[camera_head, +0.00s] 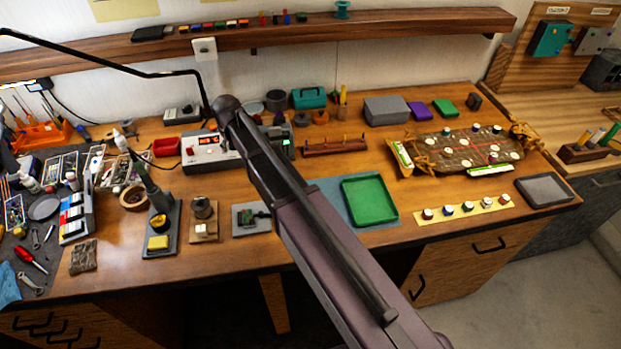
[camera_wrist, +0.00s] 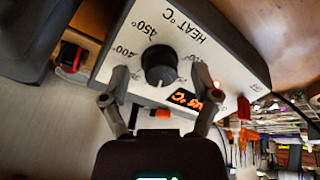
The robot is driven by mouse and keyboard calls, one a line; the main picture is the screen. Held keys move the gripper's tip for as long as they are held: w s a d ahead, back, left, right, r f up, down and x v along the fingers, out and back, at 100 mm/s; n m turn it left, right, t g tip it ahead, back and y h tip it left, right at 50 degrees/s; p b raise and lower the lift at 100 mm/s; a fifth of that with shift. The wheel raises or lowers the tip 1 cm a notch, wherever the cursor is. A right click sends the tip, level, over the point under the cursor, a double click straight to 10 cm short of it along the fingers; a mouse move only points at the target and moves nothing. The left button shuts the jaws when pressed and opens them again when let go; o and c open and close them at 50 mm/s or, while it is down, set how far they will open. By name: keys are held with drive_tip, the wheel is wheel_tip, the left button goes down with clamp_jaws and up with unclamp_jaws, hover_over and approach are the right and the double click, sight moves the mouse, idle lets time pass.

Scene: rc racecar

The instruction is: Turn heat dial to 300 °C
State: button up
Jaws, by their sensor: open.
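The heat station (camera_head: 205,152) is a white-faced box with a red lit display, standing on the bench left of my arm in the head view. In the wrist view its white panel (camera_wrist: 200,55) reads "HEAT °C", with 450° and 400° marks beside a round black heat dial (camera_wrist: 159,64). The lit display (camera_wrist: 190,98) shows partly behind a finger, too covered to read fully. My gripper (camera_wrist: 161,78) is open, its fingers apart at either side of the dial in the picture. I cannot tell contact or where the dial points. In the head view my gripper is not clearly visible.
A soldering iron stand (camera_head: 160,225) and a red tray (camera_head: 166,147) are near the station. A green tray (camera_head: 369,199) lies to the right. Tools crowd the left end.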

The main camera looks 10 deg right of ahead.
drive_tip(key=m, duration=0.3)
drive_tip(key=shift+m, duration=0.4)
drive_tip(key=p+v, duration=1.3)
drive_tip(key=v, duration=0.1)
drive_tip(key=s+d+f+m+g+b, duration=0.1)
drive_tip(key=s+d+f+b, duration=0.4)
drive_tip(key=s+d, duration=0.3)
drive_tip(key=s+d+f+m+g+b, duration=0.2)
drive_tip(key=s+d+f+b, duration=0.3)
drive_tip(key=s+d, duration=0.4)
drive_tip(key=shift+d+f+h, duration=0.4)
drive_tip(key=shift+d+f, duration=0.4)
drive_tip(key=shift+d, duration=0.4)
drive_tip(key=shift+m+g, duration=0.4)
drive_tip(key=shift+g, duration=0.2)
drive_tip(key=s+d, duration=0.1)
drive_tip(key=s, duration=0.1)
drive_tip(key=s+d, duration=0.1)
drive_tip(key=s, duration=0.1)
drive_tip(key=shift+d, duration=0.35)
